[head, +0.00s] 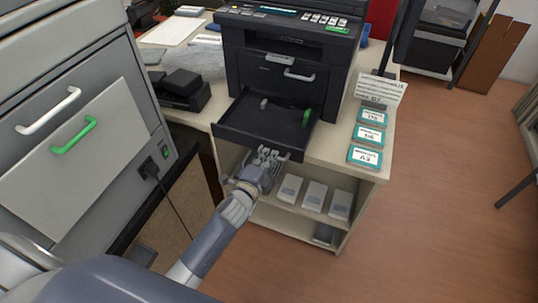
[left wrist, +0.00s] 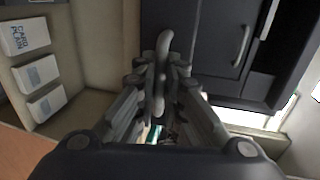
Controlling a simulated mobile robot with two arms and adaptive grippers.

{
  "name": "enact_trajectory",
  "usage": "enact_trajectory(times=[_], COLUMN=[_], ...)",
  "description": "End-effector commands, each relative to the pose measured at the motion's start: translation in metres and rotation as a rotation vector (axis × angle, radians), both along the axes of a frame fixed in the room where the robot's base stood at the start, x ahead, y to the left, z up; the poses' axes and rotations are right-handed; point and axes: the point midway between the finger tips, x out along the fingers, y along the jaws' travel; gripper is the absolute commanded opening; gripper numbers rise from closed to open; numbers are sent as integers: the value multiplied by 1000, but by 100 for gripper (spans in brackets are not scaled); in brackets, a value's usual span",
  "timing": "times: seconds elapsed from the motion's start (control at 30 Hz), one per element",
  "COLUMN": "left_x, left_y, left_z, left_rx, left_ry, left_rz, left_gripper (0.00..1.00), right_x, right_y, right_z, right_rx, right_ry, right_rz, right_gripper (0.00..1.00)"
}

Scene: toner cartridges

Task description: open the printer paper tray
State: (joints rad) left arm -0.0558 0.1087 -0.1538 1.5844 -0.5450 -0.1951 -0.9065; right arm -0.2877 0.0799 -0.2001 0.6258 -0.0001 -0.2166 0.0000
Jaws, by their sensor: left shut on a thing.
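The black printer (head: 290,60) stands on the desk. Its paper tray (head: 232,138) is pulled out towards me, so its inside shows, with a white and a green guide in it. My left gripper (head: 266,158) is at the tray's front, seen from above. In the left wrist view, my left gripper (left wrist: 160,95) is shut on a grey bar handle (left wrist: 161,62), which lies between its fingers against the dark front. My right gripper is in neither view.
A grey cabinet (head: 100,150) with a white and a green handle stands close on the left. Teal-edged boxes (head: 370,135) lie on the desk to the right. White boxes (head: 314,194) stand on the shelf below. The wooden floor (head: 440,200) at right is clear.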

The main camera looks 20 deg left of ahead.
Motion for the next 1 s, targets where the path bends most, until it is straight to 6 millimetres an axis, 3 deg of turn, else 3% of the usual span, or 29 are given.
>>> enact_trajectory(times=[0.2, 0.23, 0.3, 0.73, 1.0], left_x=[0, 0, 0, -5, -48], left_y=[1, 1, 1, 1, 2], left_z=[0, 0, 0, 0, 8], left_rx=[0, 0, 0, 1, 2], left_ry=[1, 1, 1, 1, 3], left_rz=[2, 2, 2, 0, 1], left_gripper=[0, 14, 29, 29, 29], right_x=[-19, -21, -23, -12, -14], right_y=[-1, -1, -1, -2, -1], right_z=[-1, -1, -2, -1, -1], right_rx=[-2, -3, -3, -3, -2], right_ry=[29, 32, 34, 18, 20], right_rz=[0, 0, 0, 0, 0], right_gripper=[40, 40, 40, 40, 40])
